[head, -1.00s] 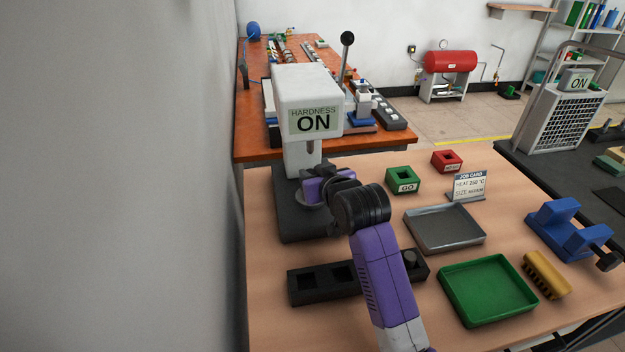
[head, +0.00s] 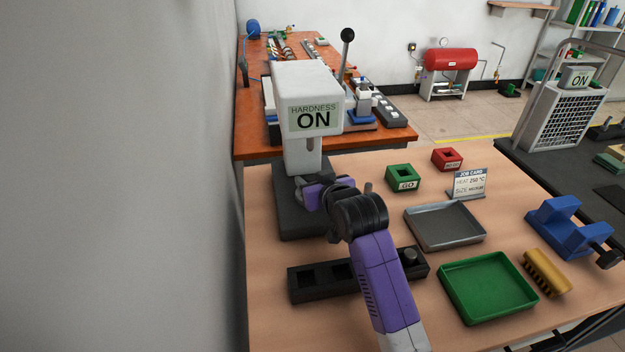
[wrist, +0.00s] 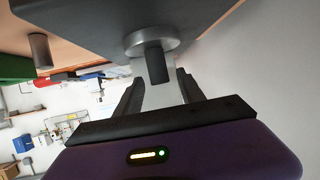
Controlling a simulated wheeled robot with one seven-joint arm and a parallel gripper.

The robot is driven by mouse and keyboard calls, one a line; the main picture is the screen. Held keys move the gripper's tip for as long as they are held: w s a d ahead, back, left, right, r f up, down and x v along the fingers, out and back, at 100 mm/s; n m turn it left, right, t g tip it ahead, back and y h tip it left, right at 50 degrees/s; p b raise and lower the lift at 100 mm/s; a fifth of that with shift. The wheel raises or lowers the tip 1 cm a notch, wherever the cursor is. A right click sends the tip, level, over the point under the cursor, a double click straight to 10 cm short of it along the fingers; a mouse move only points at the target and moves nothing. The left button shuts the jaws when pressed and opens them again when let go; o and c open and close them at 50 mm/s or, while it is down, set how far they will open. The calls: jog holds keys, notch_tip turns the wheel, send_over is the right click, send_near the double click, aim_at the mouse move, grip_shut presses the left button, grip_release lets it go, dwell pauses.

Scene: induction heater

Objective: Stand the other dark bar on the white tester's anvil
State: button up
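The white tester (head: 308,105) reads "HARDNESS ON" and stands on a dark base (head: 290,222) at the left of the table. In the wrist view, which is upside down, a dark bar (wrist: 155,66) stands upright on the round grey anvil (wrist: 148,41). My gripper (wrist: 158,80) is open, with a fingertip on each side of the bar and a visible gap to it. In the head view my wrist mostly hides the bar. A second upright cylinder (head: 368,188) stands on the table right of my wrist; it shows grey in the wrist view (wrist: 40,50).
A black slotted block (head: 315,285) lies in front, with a dark piece (head: 411,257) at its right end. A grey tray (head: 445,226), green tray (head: 488,287), green GO box (head: 403,178), red box (head: 447,159) and job card (head: 469,184) stand to the right.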

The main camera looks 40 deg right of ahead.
jog(key=shift+s+r, duration=0.1)
jog(key=shift+r, duration=0.3)
jog(key=v, duration=1.2)
jog(key=s+a+f+n, duration=0.1)
jog(key=s+a+f, duration=0.2)
jog(key=s+a+f+n+t+y, duration=0.1)
jog(key=s+a+f, duration=0.2)
jog(key=s+a, duration=0.1)
jog(key=s+a+f+n+y, duration=0.1)
jog(key=s+a+f, duration=0.3)
jog(key=shift+n+t+y, duration=0.5)
jog(key=shift+t+y, duration=0.1)
jog(key=shift+y, duration=0.3)
jog(key=s+a, duration=0.1)
jog(key=s, duration=0.1)
jog(key=s+a, duration=0.2)
jog(key=s, duration=0.1)
jog(key=s+a+f, duration=0.1)
jog(key=s+a, duration=0.1)
jog(key=s, duration=0.1)
jog(key=shift+s, duration=0.25)
jog(key=s+a+r+y, duration=0.1)
jog(key=s+a+r, duration=0.2)
jog(key=s, duration=0.7)
jog(key=shift+a+n+y, duration=0.3)
jog(key=shift+a+n, duration=0.1)
jog(key=shift+a, duration=0.2)
